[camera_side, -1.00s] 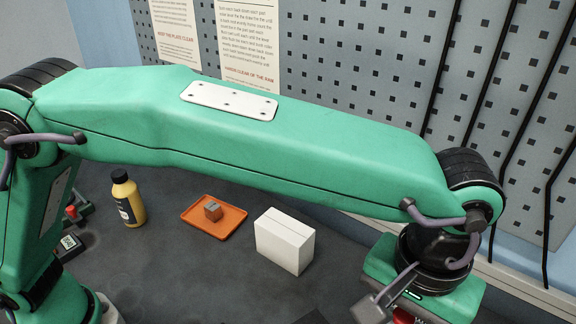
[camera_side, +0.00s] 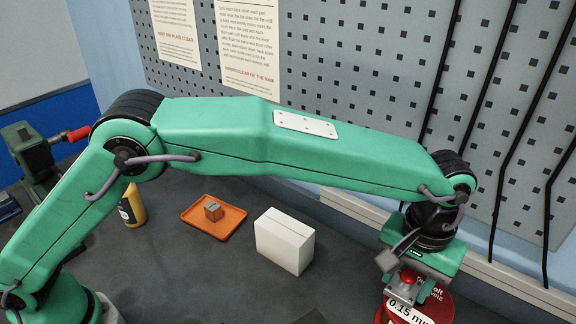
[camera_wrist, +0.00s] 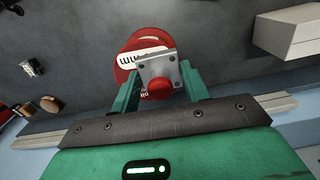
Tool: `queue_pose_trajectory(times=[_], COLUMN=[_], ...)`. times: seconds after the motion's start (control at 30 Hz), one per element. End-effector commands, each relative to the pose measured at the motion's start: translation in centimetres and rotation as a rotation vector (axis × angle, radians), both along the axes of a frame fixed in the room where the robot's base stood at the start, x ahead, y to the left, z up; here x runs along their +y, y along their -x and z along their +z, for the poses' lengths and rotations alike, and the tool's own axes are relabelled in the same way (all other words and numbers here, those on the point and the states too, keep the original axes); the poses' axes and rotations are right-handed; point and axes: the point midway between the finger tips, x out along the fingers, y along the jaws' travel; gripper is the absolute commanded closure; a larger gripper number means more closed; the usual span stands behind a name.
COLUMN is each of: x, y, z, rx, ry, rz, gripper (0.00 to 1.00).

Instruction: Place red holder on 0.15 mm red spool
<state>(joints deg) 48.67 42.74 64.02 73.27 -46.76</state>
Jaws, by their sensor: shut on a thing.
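The red holder, a grey metal plate (camera_wrist: 158,66) with a red knob (camera_wrist: 160,87), sits between the two green fingers of my gripper (camera_wrist: 160,74). My gripper is shut on it. In the side view the red knob (camera_side: 407,278) shows under my wrist, at the lower right. The red spool (camera_wrist: 128,60) with a white label lies beyond the holder in the wrist view, partly hidden by it. In the side view the spool (camera_side: 440,305) reads 0.15 mm and is cut by the bottom edge. I cannot tell whether holder and spool touch.
A white box (camera_side: 284,241) stands left of the spool. An orange tray (camera_side: 226,226) with a small grey-brown block (camera_side: 212,211) and a yellow bottle (camera_side: 133,206) are further left. A pegboard wall (camera_side: 380,70) rises behind.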

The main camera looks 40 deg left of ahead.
Motion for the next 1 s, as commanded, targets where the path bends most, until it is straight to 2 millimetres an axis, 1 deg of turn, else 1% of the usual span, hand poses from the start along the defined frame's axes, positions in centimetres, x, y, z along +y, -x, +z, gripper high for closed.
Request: queue_pose_trajectory(times=[0.17,0.27,0.5,0.6,1.0], x=[0.0,0.0,0.0,0.0,0.0], y=[-0.1,-0.1,-0.1,-0.1,-0.1], z=[0.0,-0.5,-3.1,-3.8,-4.1], rx=[-0.001,0.0,0.0,-0.001,-0.001], ry=[0.001,0.0,0.0,0.001,0.001], rz=[0.0,0.0,0.0,0.0,0.0], gripper=[0.87,0.87,0.87,0.87,0.87])
